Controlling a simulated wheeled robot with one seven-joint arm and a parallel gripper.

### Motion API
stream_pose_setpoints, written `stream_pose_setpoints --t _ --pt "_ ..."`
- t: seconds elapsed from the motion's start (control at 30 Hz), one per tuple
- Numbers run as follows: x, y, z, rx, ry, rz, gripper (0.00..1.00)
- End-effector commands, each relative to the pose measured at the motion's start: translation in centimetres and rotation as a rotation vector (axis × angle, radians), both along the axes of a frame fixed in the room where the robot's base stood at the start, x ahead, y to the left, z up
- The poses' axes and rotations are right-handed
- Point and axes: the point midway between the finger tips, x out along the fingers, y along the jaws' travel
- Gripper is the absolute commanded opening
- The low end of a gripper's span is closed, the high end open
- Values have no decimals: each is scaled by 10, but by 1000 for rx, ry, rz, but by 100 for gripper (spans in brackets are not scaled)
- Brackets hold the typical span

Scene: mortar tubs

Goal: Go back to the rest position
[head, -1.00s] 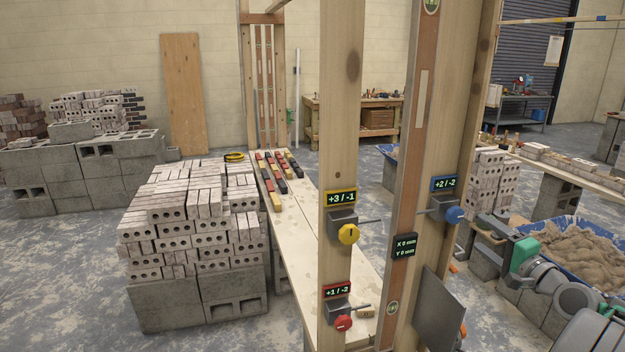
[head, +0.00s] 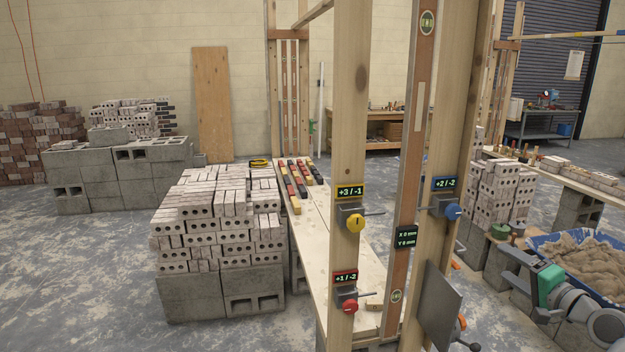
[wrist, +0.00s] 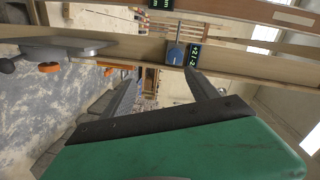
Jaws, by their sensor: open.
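My gripper (head: 502,263) is at the lower right of the head view, beside the wooden frame and in front of the blue mortar tub. Its two dark fingers stand apart with nothing between them in the wrist view (wrist: 160,80). Beyond the fingertips in the wrist view is a wooden post with a blue knob (wrist: 175,55) and a "+2 / -2" label. The same blue knob (head: 452,211) shows in the head view. I cannot see any contact between the fingers and the post.
The frame also carries a yellow knob (head: 355,224), a red knob (head: 349,306) and a grey plate (head: 438,305). The blue tub (head: 535,240) holds mortar (head: 580,259). Brick stacks (head: 215,225) stand left of the plank bench (head: 313,250). Open floor (head: 90,270) lies at far left.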

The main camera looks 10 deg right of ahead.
Motion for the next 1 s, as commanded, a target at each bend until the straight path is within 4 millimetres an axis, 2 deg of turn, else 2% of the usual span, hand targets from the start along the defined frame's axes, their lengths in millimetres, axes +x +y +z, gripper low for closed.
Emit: stream_pose_setpoints --t 0.17,0.37,0.47,0.57,0.6,0.67,0.7,0.77,0.83,0.9,1.0 --pt "-7 -8 -45 -128 149 7 69" --pt "-32 -13 -120 -190 366 19 69" --pt "-56 -8 -168 -197 506 39 69" --pt "-93 5 -218 -187 680 77 69" --pt "-114 14 -236 -182 763 96 69" --pt "-148 30 -256 -170 889 128 69" --pt "-170 46 -264 -162 975 159 69" --pt "-198 77 -269 -159 1101 220 69" --pt "-222 119 -262 -175 1234 293 69" --pt "-240 164 -246 -217 1348 353 69" --pt "-247 218 -221 -335 1428 393 69"
